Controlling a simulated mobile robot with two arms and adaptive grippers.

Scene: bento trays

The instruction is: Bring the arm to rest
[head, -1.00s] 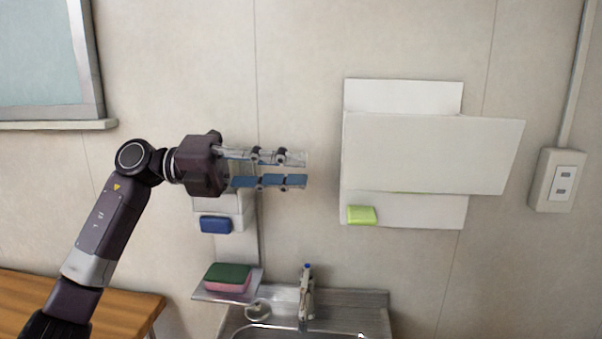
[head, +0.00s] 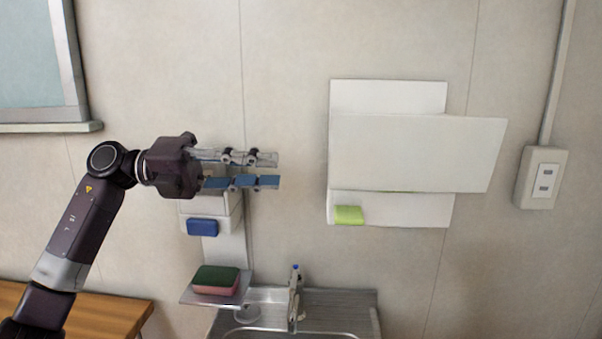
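My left arm comes in from the lower left in the head view and bends at the elbow. My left gripper (head: 278,170) points to the right in front of the wall. Its two fingers are apart with a gap between them, and nothing shows between them. The gripper covers the upper part of a white wall dispenser (head: 225,226) with a blue block on its front. My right gripper is not in the picture.
A metal sink (head: 340,310) with a faucet (head: 294,298) is at the bottom. A green and pink sponge (head: 216,280) lies on a small shelf beside it. White panels (head: 415,155) and an outlet box (head: 542,178) are on the wall. A wooden table (head: 105,315) is lower left.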

